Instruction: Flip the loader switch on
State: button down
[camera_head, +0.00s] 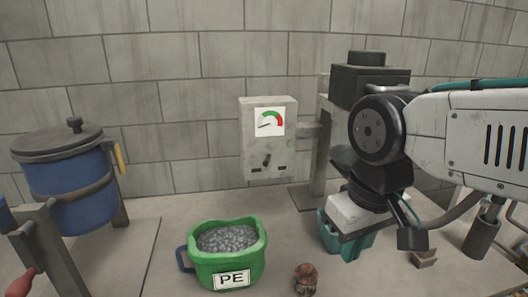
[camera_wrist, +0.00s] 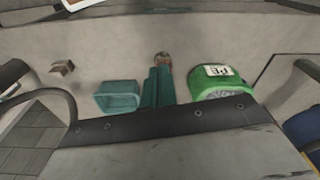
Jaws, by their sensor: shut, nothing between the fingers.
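The loader switch looks to be the small dark lever (camera_head: 266,160) on the front of a grey wall box (camera_head: 255,140), below a round gauge (camera_head: 270,122). The lever stands slightly tilted, its knob toward the upper right. My gripper (camera_wrist: 160,69) shows in the wrist view as two teal fingers held together, with nothing between them. In the head view my wrist hangs to the right of the box and lower than the lever, clear of it; the fingertips are hard to make out there. The box and lever do not show in the wrist view.
A green PE tub (camera_head: 255,262) of grey pellets stands on the floor below the box. A teal bin (camera_head: 356,246) lies under my wrist. A small brown figure (camera_head: 305,279) sits between them. A blue lidded drum (camera_head: 65,185) stands left. The space before the box is clear.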

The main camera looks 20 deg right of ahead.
jog(key=w+r+m+h, duration=0.1)
jog(key=w+r+h, duration=0.25)
jog(key=w, duration=0.45)
jog(key=w+r+m+h, duration=0.15)
jog(key=w+r, duration=0.25)
jog(key=w, duration=0.5)
jog(key=w+a+r+t+h, duration=0.1)
jog(key=w+a+h, duration=0.1)
jog(key=w+a, duration=0.4)
jog(key=w+a+r+m+t+h, duration=0.1)
jog(key=w+a, duration=0.4)
jog(key=w, duration=0.5)
jog(key=shift+w+a+r+t+h, duration=0.4)
jog(key=shift+t+h, duration=0.2)
jog(key=shift+h, duration=0.4)
jog(key=shift+m, duration=0.25)
send_near(266, 158)
jog(key=w+d, duration=0.3)
jog(key=shift+w, duration=0.25)
jog(key=shift+s+d+f, duration=0.2)
jog(key=shift+d+f, duration=0.05)
jog(key=shift+f, duration=0.3)
jog(key=shift+s+d+f, duration=0.2)
jog(key=shift+s+f, duration=0.05)
jog(key=shift+f, duration=0.25)
jog(key=shift+s+d+f, duration=0.2)
jog(key=shift+d+f, duration=0.1)
jog(key=shift+f, duration=0.25)
